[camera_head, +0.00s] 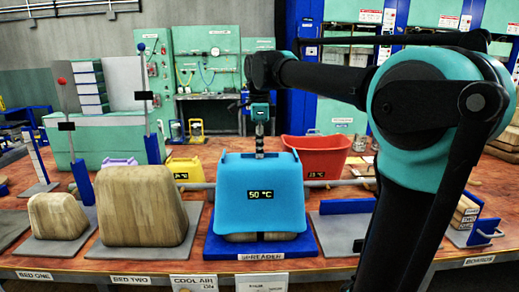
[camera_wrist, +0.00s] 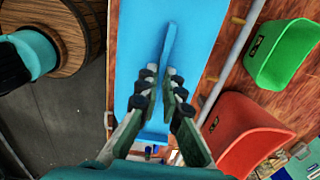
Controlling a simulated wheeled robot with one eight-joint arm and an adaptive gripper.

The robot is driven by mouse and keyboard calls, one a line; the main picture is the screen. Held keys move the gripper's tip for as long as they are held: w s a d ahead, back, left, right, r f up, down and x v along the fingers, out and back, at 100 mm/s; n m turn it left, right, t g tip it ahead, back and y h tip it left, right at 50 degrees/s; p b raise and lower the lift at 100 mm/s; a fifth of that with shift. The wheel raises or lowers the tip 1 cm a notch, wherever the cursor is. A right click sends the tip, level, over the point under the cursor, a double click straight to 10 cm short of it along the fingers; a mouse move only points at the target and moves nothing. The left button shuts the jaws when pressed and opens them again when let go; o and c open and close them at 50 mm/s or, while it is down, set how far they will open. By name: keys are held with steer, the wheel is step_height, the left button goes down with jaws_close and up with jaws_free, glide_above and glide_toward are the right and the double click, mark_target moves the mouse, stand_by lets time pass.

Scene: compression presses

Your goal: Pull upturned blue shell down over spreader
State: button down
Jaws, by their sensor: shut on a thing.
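The blue shell (camera_head: 245,200) sits upside down over the spreader (camera_head: 262,257), with a display reading 50 °C on its front. A strip of wooden block (camera_head: 262,237) shows between the shell's lower edge and the blue spreader base. My gripper (camera_head: 260,152) points down at the middle of the shell's top. In the wrist view my gripper (camera_wrist: 163,77) has its fingers on either side of a thin blue rib (camera_wrist: 170,42) on the shell (camera_wrist: 140,50), and is shut on it. The inside of the shell is hidden.
Wooden blocks on grey plates stand at bed two (camera_head: 142,205) and bed one (camera_head: 57,215). A red bin (camera_head: 315,155) and a yellow bin (camera_head: 185,172) are behind. A grey rail (camera_head: 340,183) runs behind the shell. A blue-walled grey plate (camera_head: 345,225) lies to the right.

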steer(key=shift+f, duration=0.15)
steer(key=c, duration=1.6)
jaws_free()
step_height(320, 180, up, 12)
